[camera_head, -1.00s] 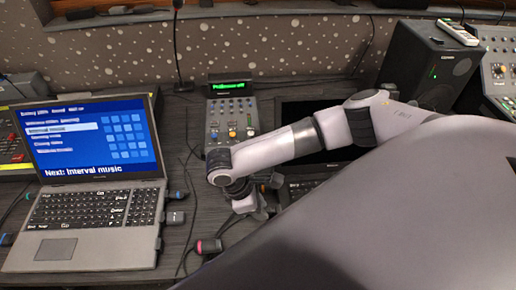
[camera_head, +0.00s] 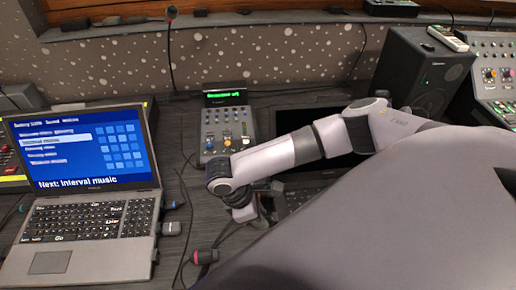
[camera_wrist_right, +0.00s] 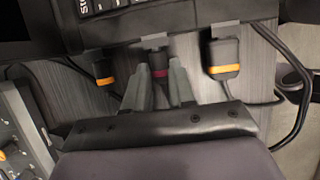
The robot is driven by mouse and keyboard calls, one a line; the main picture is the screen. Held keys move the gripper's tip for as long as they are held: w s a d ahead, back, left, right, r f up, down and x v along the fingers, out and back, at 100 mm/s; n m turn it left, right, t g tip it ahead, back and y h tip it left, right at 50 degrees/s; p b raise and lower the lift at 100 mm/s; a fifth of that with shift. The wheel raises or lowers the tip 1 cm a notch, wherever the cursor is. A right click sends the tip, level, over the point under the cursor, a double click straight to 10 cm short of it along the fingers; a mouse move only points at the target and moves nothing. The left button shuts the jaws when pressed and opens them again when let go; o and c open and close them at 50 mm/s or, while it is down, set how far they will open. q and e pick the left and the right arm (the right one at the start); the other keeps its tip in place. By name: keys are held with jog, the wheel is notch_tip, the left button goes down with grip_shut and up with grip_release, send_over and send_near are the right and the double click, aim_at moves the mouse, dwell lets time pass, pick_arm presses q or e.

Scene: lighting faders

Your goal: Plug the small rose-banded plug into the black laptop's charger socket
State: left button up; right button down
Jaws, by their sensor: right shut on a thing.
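The black laptop (camera_head: 338,140) stands right of centre in the head view, partly hidden by my right arm. Its dark edge and keys (camera_wrist_right: 115,8) are at the top of the right wrist view. My right gripper (camera_head: 243,212) is at the laptop's left side. In the wrist view my right gripper (camera_wrist_right: 158,78) is shut on the small rose-banded plug (camera_wrist_right: 158,60), which points toward the laptop's edge. The plug's front end is at or close to that edge; I cannot tell whether it is inside the socket. My left gripper is not in view.
Orange-banded plugs (camera_wrist_right: 223,58) and (camera_wrist_right: 103,72) sit on both sides of the held plug. Another rose-banded plug (camera_head: 206,256) lies on the desk. A silver laptop (camera_head: 85,215) is at left, a fader panel (camera_head: 226,130) behind. Loose cables cross the desk.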

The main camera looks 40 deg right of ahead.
jog(key=shift+s+d, duration=0.2)
jog(key=shift+d, duration=0.1)
dwell(0.8)
jog(key=c, duration=0.9)
grip_release()
jog(key=shift+o, duration=0.2)
jog(key=shift+a, duration=0.1)
jog(key=shift+w+a+r, duration=0.1)
jog(key=shift+r, duration=0.05)
jog(key=v, duration=0.6)
jog(key=shift+r, duration=0.35)
jog(key=shift+a, duration=0.1)
